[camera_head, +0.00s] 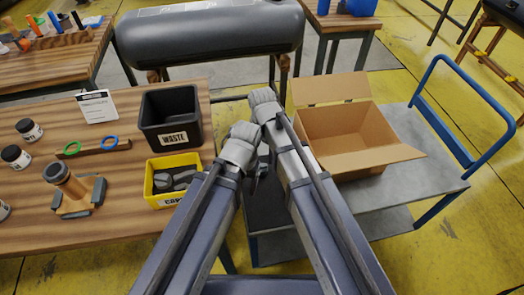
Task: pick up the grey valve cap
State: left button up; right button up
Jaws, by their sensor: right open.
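Grey pieces (172,181), which look like the valve caps, lie in a small yellow bin (165,202) on the wooden table. The bin's label starts with "CA" and is partly cut off by my left arm. I cannot tell the pieces apart singly. My right gripper (260,168) is open, a small dark shape between my two forearms, right of the yellow bin and apart from it. No object shows in it. My left arm ends right of the bin; its jaws are hidden behind the arm.
A black waste bin (171,117) stands behind the yellow bin. A clamp-like fixture (75,190), green and blue rings and dark jars lie to the left. An open cardboard box (345,135) sits on a blue-handled cart (405,180) to the right.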

pick_arm(q)
jog(key=shift+r, duration=0.3)
pick_arm(e)
jog(key=shift+r, duration=0.35)
